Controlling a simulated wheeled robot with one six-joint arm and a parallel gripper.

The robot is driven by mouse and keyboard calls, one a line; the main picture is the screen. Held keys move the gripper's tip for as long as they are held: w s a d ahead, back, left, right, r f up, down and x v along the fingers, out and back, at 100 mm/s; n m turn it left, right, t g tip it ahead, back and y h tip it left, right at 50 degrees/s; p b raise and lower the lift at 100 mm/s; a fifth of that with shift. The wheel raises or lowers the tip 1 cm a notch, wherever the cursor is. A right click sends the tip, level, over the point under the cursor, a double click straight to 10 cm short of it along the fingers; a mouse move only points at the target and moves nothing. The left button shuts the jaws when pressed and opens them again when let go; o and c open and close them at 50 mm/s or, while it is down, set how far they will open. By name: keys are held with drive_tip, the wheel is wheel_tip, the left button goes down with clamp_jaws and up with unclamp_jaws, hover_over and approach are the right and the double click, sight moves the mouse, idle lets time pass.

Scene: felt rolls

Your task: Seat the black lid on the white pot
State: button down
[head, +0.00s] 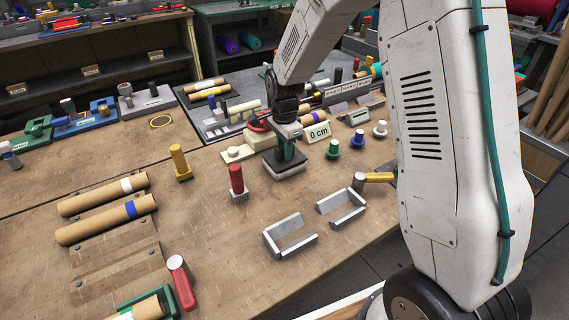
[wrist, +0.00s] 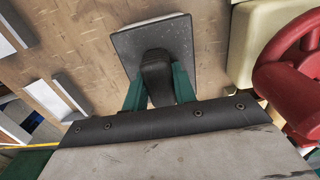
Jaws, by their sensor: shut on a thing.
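My gripper (head: 284,151) has its teal fingers shut on the black knob (wrist: 157,74) of a dark square slab, which I take for the black lid (wrist: 182,40). In the head view the lid (head: 272,164) is level, low over the bench. A pale layer (head: 288,175) shows under its front edge. I cannot tell whether that is the white pot or part of the slab. In the wrist view the slab hides what lies below it. No other white pot can be made out with certainty.
A cream block (head: 235,153) and a red round thing (wrist: 282,82) stand close by. A red-handled brush (head: 237,184) stands front left. Green (head: 333,149), blue (head: 358,139) and white (head: 380,129) pegs stand at right. Metal brackets (head: 290,236) lie in front.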

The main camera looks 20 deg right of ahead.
drive_tip(key=shift+f, duration=0.45)
idle(0.3)
drive_tip(key=c, duration=1.1)
unclamp_jaws()
drive_tip(key=shift+o, duration=0.2)
drive_tip(key=shift+c, duration=1)
drive_tip(key=shift+c, duration=0.7)
drive_tip(key=o, duration=0.6)
